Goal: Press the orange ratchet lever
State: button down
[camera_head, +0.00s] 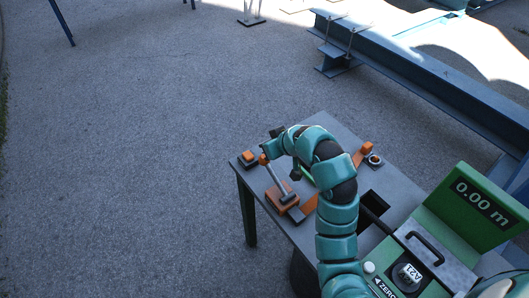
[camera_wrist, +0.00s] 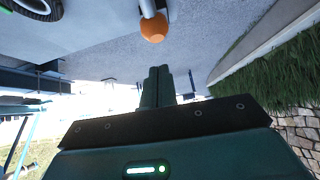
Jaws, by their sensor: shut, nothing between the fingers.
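The ratchet lever stands on the table as a grey shaft (camera_head: 275,180) rising from an orange base (camera_head: 282,201). It leans to the upper left and ends in an orange knob (camera_head: 264,159). In the wrist view the round orange knob (camera_wrist: 153,29) hangs at the top centre on its shaft. My gripper (camera_wrist: 158,72) is shut and empty, with its fingertips just below the knob in that picture and a visible gap between them. In the head view my gripper (camera_head: 272,148) is right beside the knob; the arm partly hides it, and contact cannot be told there.
The grey table (camera_head: 335,129) also bears an orange-topped block (camera_head: 248,157) at its left corner, an orange part (camera_head: 366,149) at the back, and a rectangular opening (camera_head: 373,206). A green unit's display (camera_head: 481,205) reads 0.00 m. Blue beams (camera_head: 430,85) lie behind. Open ground is at left.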

jog(key=p+v, duration=0.1)
jog(key=v, duration=0.3)
jog(key=shift+w+a+r+p, duration=0.2)
jog(key=shift+r+p, duration=0.1)
jog(key=shift+p, duration=0.1)
dwell(0.4)
